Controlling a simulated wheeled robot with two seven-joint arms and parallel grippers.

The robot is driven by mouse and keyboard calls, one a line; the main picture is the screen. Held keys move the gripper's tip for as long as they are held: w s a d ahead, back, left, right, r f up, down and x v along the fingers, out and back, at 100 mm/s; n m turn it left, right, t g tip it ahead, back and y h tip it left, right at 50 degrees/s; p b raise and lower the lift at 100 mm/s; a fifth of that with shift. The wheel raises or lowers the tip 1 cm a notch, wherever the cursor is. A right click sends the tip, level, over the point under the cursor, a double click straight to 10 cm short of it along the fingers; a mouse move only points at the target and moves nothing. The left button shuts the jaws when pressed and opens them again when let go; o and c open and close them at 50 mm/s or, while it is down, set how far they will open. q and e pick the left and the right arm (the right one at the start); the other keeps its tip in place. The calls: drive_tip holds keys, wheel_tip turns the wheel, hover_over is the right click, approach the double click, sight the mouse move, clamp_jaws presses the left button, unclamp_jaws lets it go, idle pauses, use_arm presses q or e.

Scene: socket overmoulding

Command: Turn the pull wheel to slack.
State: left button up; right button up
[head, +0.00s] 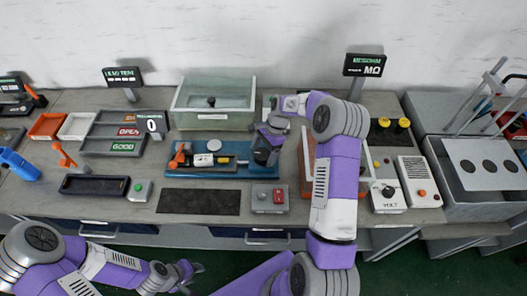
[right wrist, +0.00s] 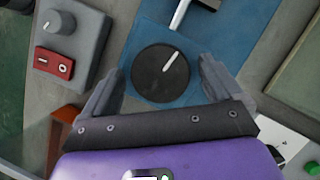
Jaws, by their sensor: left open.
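The pull wheel (right wrist: 160,74) is a round black disc with a white pointer line, set on the blue plate (right wrist: 150,45) in the right wrist view. The line points up and to the right there. My right gripper (right wrist: 160,85) is open, with one finger at each side of the wheel. Gaps show, so the fingers look apart from it; I cannot judge its height above the wheel. In the head view the right gripper (head: 268,142) is over the right end of the blue fixture (head: 205,174) and partly hides the wheel. My left gripper (head: 187,275) is low, in front of the bench.
A grey box with a knob and red switch (right wrist: 53,67) stands close to the wheel; this control box (head: 270,197) is in front of the fixture in the head view. A clear-walled bin (head: 213,117) is behind. A dark mat (head: 200,201) lies in front.

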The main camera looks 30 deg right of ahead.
drive_tip(key=c, duration=0.9)
drive_tip(key=shift+n, duration=0.3)
